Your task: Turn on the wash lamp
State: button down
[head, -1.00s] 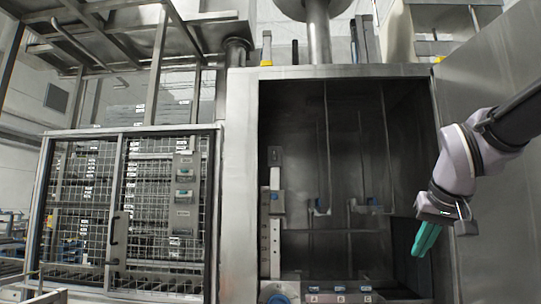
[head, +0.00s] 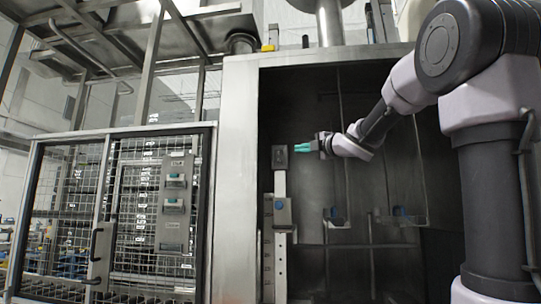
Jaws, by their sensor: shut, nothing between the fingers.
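No lit lamp shows, and I cannot tell for sure which part is the wash lamp or its switch. A small grey box with a darker face (head: 280,157) stands on top of a pale upright post inside the washer's open chamber. My gripper (head: 297,147) has teal fingers, is shut and empty, and points left. Its fingertips are just right of the box's upper part in the picture. I cannot tell whether they touch it. A grey unit with a blue part (head: 281,212) sits lower on the same post.
Two small brackets with blue parts (head: 332,214) (head: 398,212) are farther right in the chamber. The chamber's steel frame (head: 238,190) stands on the left, beside a mesh gate (head: 130,210) with a control panel (head: 175,200). My arm covers the right side.

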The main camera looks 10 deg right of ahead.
jog(key=shift+w+a+n+y, duration=0.2)
jog(key=shift+a+n+y, duration=0.1)
jog(key=shift+a+n, duration=0.1)
send_near(276, 151)
jog(key=w+a, duration=0.1)
jog(key=a, duration=0.3)
jog(key=w, duration=0.2)
jog(key=w+d+r, duration=0.1)
jog(key=shift+w, duration=0.25)
jog(key=shift+w+d, duration=0.1)
jog(key=shift+w, duration=0.2)
